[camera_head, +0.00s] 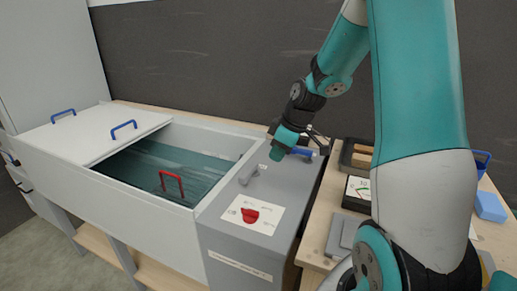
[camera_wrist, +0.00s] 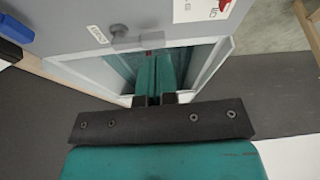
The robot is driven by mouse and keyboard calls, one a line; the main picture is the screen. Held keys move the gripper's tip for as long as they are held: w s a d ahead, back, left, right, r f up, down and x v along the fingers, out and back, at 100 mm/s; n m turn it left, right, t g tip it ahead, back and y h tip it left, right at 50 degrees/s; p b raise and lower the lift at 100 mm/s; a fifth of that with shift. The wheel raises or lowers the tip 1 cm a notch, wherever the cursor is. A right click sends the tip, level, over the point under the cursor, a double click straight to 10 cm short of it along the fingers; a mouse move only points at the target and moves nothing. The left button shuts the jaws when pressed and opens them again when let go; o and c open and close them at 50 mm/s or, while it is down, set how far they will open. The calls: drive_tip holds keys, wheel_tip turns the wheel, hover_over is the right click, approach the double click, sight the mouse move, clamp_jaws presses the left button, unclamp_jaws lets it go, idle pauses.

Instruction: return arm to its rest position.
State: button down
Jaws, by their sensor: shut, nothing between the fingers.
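My arm reaches in from the right side of the head view, with my gripper (camera_head: 279,152) above the grey control box. In the wrist view the two teal fingers of my gripper (camera_wrist: 155,62) lie side by side, shut, with nothing between them. Behind them in that view is the tank opening (camera_wrist: 112,72). Whether the gripper touches anything below it is hard to tell in the head view.
The grey box (camera_head: 236,240) carries a red knob (camera_head: 249,215) and a grey lever (camera_head: 249,174). Left of it is a partly covered tank with a red handle (camera_head: 172,184) and a blue-handled white lid (camera_head: 88,134). A wooden table (camera_head: 317,225) with trays stands right.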

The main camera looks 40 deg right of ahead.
drive_tip(key=s+a+r+y, duration=0.15)
drive_tip(key=a+r, duration=0.25)
drive_tip(key=a, duration=0.7)
drive_tip(key=s+a+r+g, duration=0.2)
drive_tip(key=s+a, duration=0.7)
drive_tip(key=s+a+r+g, duration=0.1)
drive_tip(key=s+a+r, duration=0.2)
drive_tip(key=s+a, duration=0.6)
drive_tip(key=shift+s+r+n+g, duration=0.25)
drive_tip(key=shift+s+n+g, duration=0.15)
drive_tip(key=shift+s, duration=0.05)
